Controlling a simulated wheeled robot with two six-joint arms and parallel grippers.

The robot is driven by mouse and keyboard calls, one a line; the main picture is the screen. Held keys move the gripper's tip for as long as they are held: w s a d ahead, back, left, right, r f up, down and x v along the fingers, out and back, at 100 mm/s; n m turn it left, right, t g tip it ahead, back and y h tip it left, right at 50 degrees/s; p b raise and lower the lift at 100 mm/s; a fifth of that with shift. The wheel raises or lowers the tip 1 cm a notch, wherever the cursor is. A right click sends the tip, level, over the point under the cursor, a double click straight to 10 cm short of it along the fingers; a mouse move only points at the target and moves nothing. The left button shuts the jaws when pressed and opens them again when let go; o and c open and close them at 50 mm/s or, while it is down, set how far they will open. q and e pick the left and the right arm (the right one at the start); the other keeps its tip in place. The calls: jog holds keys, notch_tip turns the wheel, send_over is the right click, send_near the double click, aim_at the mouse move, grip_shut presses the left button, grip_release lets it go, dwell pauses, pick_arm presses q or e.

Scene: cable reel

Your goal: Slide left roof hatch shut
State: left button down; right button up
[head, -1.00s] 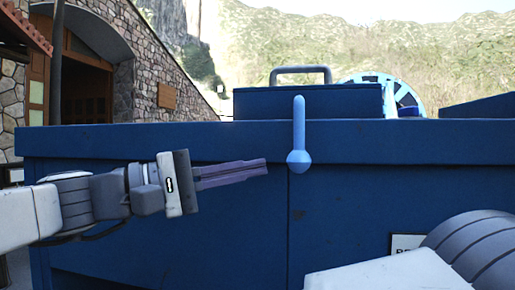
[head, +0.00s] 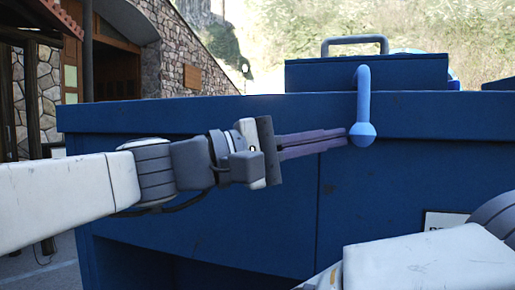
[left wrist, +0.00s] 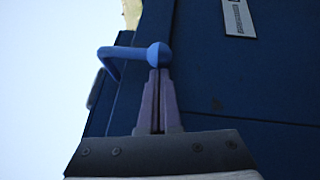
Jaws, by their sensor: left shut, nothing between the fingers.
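The left roof hatch appears to be the dark blue raised box (head: 320,74) with a grey handle (head: 355,41) on top of the big blue housing. A light blue bent lever (head: 364,92) hangs down in front of it, ending in a ball (head: 362,134) at the housing's front. My left gripper (head: 346,138) is shut and empty, its fingertips at the left side of the ball. In the left wrist view the shut fingers (left wrist: 161,75) point at the ball (left wrist: 159,55), touching or almost touching. My right gripper is out of view.
The blue housing's front wall (head: 240,180) fills the middle, with a white label (head: 443,221) at right. My right arm shows at lower right. A little of a light blue reel (head: 454,82) shows behind the hatch. A stone building (head: 150,60) stands at left.

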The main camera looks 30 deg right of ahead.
pick_arm(q)
jog(key=s+d, duration=0.4)
jog(key=s, duration=0.1)
jog(key=s+d+b, duration=0.1)
jog(key=s+d, duration=0.4)
jog(key=s+d+b, duration=0.1)
jog(key=s+d, duration=0.3)
jog(key=s, duration=0.1)
jog(key=shift+s+d, duration=0.15)
jog(key=shift+d, duration=0.1)
jog(key=shift+s, duration=0.15)
jog(key=shift+b, duration=0.3)
